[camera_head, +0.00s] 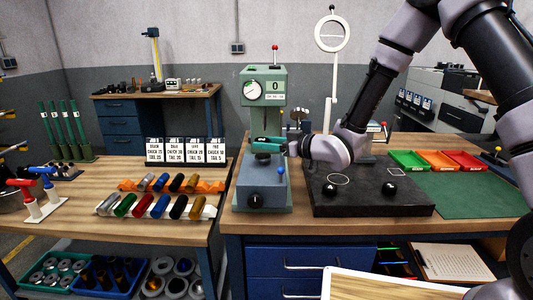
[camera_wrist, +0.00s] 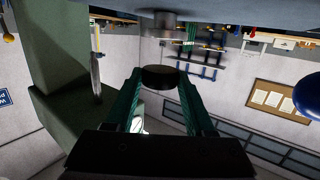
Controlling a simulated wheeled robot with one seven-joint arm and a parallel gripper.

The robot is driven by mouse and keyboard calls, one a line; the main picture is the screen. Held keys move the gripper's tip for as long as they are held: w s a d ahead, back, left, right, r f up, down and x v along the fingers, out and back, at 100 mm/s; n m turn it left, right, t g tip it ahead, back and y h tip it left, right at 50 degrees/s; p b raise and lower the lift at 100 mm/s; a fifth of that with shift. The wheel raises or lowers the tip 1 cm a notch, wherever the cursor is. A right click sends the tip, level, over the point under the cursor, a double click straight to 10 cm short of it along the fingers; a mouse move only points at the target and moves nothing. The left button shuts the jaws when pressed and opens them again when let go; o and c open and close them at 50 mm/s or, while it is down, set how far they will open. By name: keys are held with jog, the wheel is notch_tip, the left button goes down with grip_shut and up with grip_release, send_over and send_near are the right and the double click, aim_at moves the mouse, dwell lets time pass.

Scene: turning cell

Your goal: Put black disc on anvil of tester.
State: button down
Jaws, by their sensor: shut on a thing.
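The tester (camera_head: 278,195) is a green-grey machine with a dial and a display, on the left end of the right bench. My gripper (camera_head: 266,142) is at its open middle, coming from the right. In the wrist view my gripper (camera_wrist: 160,75) is shut on the black disc (camera_wrist: 160,79), held between the green fingertips. The anvil, a short grey cylinder (camera_wrist: 172,25), shows beyond the disc, with a visible gap between them; this view looks upside down. In the head view a dark round shape is below the fingers; disc and anvil are hard to tell apart there.
The tester's blue knob (camera_head: 281,170) stands close in front of the gripper. To the right, a dark slab (camera_head: 365,205) carries two black balls (camera_head: 389,188). Green, orange and red trays (camera_head: 438,161) lie farther right. Coloured cylinders (camera_head: 160,206) fill racks on the left bench.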

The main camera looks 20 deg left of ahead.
aim_at(267, 157)
jog(key=shift+f, duration=1.6)
jog(key=shift+c, duration=1.3)
grip_release()
jog(key=shift+f, duration=0.15)
